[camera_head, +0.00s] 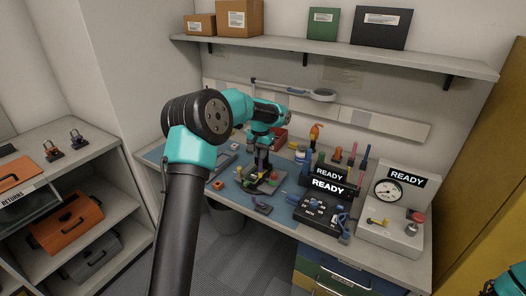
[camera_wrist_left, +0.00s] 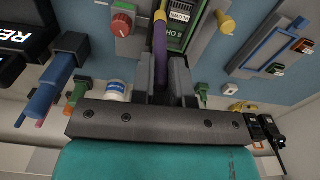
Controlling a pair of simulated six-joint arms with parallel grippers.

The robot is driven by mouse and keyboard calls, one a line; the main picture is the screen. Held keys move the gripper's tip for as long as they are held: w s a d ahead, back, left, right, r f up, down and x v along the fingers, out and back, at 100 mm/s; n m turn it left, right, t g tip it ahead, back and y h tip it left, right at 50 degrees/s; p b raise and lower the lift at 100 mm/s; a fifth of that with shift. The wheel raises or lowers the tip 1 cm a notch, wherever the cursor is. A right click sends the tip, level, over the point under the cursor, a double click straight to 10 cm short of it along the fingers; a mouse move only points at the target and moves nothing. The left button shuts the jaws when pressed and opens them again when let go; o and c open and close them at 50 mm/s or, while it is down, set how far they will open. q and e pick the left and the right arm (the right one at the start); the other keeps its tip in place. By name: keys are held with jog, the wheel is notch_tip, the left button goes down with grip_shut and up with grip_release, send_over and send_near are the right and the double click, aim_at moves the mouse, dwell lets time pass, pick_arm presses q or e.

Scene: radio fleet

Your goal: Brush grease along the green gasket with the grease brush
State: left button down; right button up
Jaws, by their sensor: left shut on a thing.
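My left gripper (camera_head: 262,165) is over the workbench, pointing down at a grey fixture (camera_head: 270,187) that holds an open device. In the left wrist view, my left gripper (camera_wrist_left: 163,70) is shut on a thin purple stick with a yellow part near its far end, which looks like the grease brush (camera_wrist_left: 160,45). Its tip lies over the near edge of the device. A green border, which looks like the green gasket (camera_wrist_left: 204,22), runs around a dark panel there. I cannot tell whether the brush touches it. My right gripper is not in view.
A red knob (camera_wrist_left: 122,22) and a yellow knob (camera_wrist_left: 225,22) flank the device. A white jar (camera_wrist_left: 118,90) stands nearby. Boxes marked READY (camera_head: 328,187) and a gauge unit (camera_head: 395,205) stand to the right. A shelf (camera_head: 330,50) hangs above the bench.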

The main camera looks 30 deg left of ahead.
pick_arm(q)
jog(key=shift+s, duration=0.25)
jog(key=s, duration=0.3)
jog(key=shift+s+f, duration=0.1)
dwell(0.5)
jog(key=shift+w, duration=1.7)
jog(key=shift+w, duration=1.65)
jog(key=shift+s, duration=0.1)
